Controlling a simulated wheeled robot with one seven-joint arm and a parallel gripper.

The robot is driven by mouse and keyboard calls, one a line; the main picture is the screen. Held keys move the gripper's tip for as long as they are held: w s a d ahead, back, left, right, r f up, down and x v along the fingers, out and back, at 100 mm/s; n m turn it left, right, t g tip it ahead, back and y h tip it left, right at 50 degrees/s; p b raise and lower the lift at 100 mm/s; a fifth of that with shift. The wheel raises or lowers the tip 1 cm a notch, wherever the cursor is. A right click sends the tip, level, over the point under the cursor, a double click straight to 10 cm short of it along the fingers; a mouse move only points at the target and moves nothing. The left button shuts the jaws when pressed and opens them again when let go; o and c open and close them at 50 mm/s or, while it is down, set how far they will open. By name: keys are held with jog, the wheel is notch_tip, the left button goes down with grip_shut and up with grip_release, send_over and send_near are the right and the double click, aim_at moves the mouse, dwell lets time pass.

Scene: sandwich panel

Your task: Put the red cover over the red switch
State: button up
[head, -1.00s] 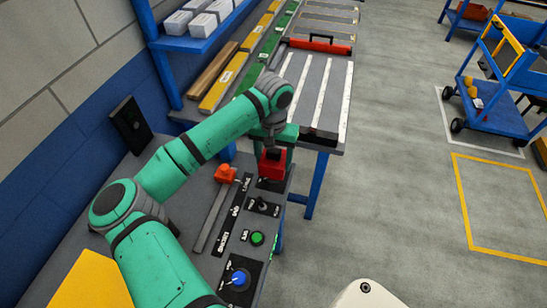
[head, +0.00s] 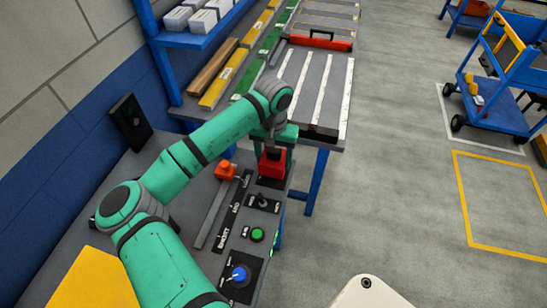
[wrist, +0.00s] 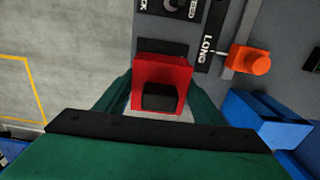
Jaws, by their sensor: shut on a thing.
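The red cover (head: 272,165) is a red box with a black knob on top, at the far end of the grey control panel (head: 213,206). My gripper (head: 277,147) is shut on it from above. In the wrist view the cover (wrist: 163,72) sits between the green fingers of my gripper (wrist: 160,99). The cover is upright over a black plate (head: 268,184); I cannot tell whether it touches the plate. The red switch is not visible; the cover and gripper hide that spot.
An orange slider knob (head: 226,170) stands close left of the cover. A black toggle (head: 263,201), a green button (head: 257,234) and a blue dial (head: 239,273) lie nearer on the panel. A table with white strips (head: 320,95) is beyond.

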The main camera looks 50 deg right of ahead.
aim_at(274, 152)
jog(key=shift+s+f, duration=0.1)
jog(key=shift+f, duration=1.25)
jog(key=o, duration=1.2)
jog(key=shift+r, duration=0.1)
jog(key=shift+r, duration=4.15)
